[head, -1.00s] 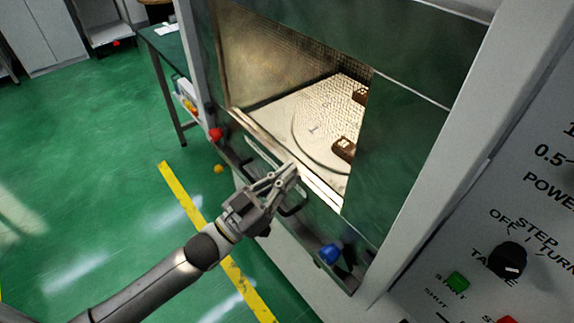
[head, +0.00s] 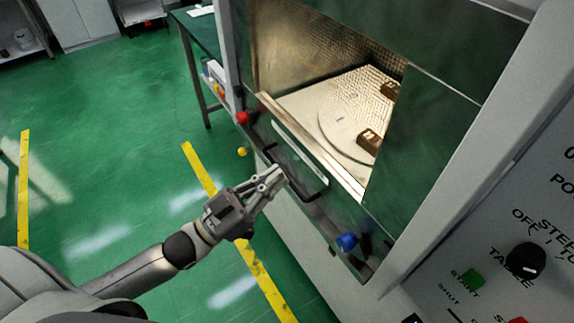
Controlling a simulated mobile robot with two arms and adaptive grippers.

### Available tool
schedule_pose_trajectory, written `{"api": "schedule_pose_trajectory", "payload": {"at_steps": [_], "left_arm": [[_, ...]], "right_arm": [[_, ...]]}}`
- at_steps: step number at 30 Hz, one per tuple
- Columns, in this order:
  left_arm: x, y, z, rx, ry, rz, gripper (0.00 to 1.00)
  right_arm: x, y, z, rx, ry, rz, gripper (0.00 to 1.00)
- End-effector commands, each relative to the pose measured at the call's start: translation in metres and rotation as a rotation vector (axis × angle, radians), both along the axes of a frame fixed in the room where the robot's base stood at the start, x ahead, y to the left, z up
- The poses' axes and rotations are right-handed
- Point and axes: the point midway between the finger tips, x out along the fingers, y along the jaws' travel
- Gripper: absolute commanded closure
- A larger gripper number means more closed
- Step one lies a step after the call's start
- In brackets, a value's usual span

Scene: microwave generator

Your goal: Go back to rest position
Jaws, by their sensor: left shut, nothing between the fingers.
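My left gripper (head: 274,178) is shut and empty. It stands at the left of the microwave generator's front, by the black handle (head: 312,196) below the chamber opening. I cannot tell whether its fingertips touch the handle. The generator's chamber (head: 335,110) is open in front, with a round plate and two small brown objects (head: 369,141) inside. My right gripper is not in view.
A red knob (head: 243,118) and a blue knob (head: 347,241) stick out of the front. The control panel (head: 500,270) is at the right. A green table (head: 197,32) stands behind.

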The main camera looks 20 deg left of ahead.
Motion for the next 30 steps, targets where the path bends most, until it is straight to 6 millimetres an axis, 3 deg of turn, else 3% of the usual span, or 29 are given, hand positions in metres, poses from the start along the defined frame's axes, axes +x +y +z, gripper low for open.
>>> {"api": "schedule_pose_trajectory", "payload": {"at_steps": [7, 11, 14, 17, 20, 23, 26, 30], "left_arm": [[-0.001, 0.002, -0.003, 0.003, 0.004, 0.004, 1.0], [0.011, 0.013, -0.033, 0.039, 0.056, 0.053, 1.0], [0.026, 0.032, -0.086, 0.103, 0.149, 0.135, 1.0], [0.035, 0.056, -0.158, 0.184, 0.281, 0.229, 1.0], [0.031, 0.08, -0.231, 0.263, 0.427, 0.31, 1.0], [0.014, 0.1, -0.304, 0.34, 0.581, 0.376, 1.0], [-0.015, 0.114, -0.373, 0.415, 0.742, 0.424, 1.0], [-0.077, 0.123, -0.462, 0.514, 0.976, 0.458, 1.0]], "right_arm": [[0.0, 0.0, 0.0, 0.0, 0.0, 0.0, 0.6], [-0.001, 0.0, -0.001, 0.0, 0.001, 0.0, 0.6], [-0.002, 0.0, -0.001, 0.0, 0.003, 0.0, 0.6], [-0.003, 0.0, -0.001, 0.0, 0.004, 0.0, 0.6], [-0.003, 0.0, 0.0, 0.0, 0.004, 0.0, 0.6], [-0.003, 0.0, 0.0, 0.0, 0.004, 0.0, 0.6], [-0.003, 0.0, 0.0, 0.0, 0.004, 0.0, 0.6], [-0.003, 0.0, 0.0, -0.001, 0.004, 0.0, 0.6]]}}
